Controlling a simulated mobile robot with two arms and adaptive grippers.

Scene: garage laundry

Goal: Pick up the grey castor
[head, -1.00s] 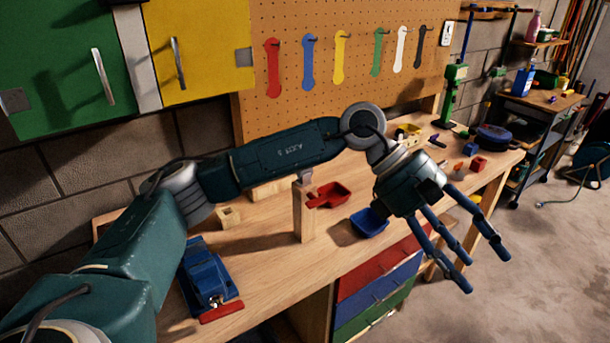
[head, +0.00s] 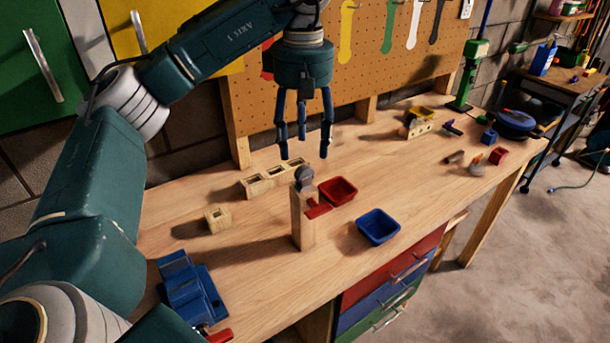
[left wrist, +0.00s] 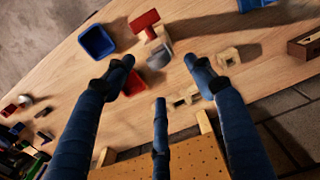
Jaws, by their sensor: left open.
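The grey castor (head: 304,177) sits on top of an upright wooden post (head: 303,224) near the front of the workbench. A red piece (head: 318,208) sticks out from the post's side. In the left wrist view the castor (left wrist: 160,56) appears as a grey shape between the two side fingers, partly blurred. My left gripper (head: 304,150) points down with its three fingers spread, empty. In the head view its tips appear just above the castor; I cannot tell the exact gap. My right gripper is in neither view.
A red tray (head: 338,191) and a blue tray (head: 378,227) stand right of the post. Wooden blocks (head: 218,219) lie left and behind. A blue vise (head: 187,285) is at the front left. The pegboard (head: 360,70) rises behind the bench (head: 262,262).

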